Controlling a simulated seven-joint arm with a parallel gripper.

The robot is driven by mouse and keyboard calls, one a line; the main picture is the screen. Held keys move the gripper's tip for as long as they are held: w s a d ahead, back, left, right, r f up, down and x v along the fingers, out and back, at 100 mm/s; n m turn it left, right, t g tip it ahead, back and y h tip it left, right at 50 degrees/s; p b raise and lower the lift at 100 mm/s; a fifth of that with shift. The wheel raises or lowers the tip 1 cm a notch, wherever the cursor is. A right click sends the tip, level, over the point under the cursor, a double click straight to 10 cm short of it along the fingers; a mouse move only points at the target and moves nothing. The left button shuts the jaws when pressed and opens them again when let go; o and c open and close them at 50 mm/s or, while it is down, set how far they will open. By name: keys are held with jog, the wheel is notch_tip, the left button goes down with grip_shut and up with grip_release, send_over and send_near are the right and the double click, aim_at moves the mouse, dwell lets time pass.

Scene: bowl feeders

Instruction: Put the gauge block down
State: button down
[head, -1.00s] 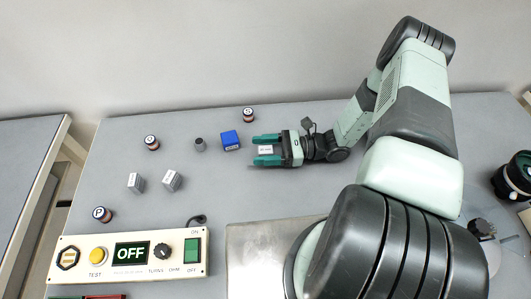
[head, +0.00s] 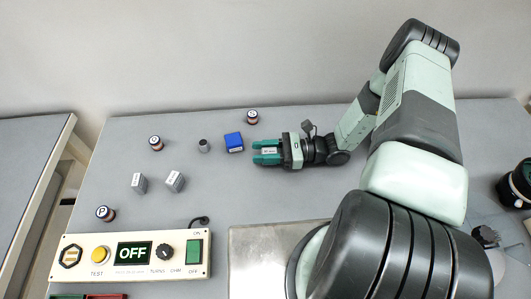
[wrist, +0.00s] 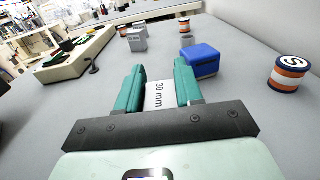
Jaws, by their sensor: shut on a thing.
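The gauge block (wrist: 159,95) is a pale block marked "30 mm". It sits between the two teal fingers of my gripper (wrist: 160,86) in the wrist view, with the fingers shut on its sides. In the head view my gripper (head: 266,152) is low over the grey table, pointing left, and the block's pale top (head: 270,151) shows between the fingers. I cannot tell whether the block's underside touches the table.
A blue block (head: 234,142) is just left of my fingertips. A small grey cylinder (head: 204,146), labelled spools (head: 252,117) (head: 156,143) (head: 105,213) and two grey blocks (head: 139,183) (head: 175,181) stand around. The control panel (head: 130,262) is at front left. Table between is clear.

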notch_tip(320, 180, up, 9)
jog(key=shift+a+r, duration=0.1)
jog(key=shift+r, duration=0.1)
jog(key=s+a, duration=0.5)
jog(key=a, duration=0.8)
jog(key=f, duration=0.3)
jog(key=s+a+f, duration=0.1)
jog(key=f, duration=0.1)
jog(key=shift+f, duration=2.25)
jog(key=c, duration=0.7)
grip_release()
jog(key=shift+f, duration=0.15)
jog(key=shift+c, duration=0.2)
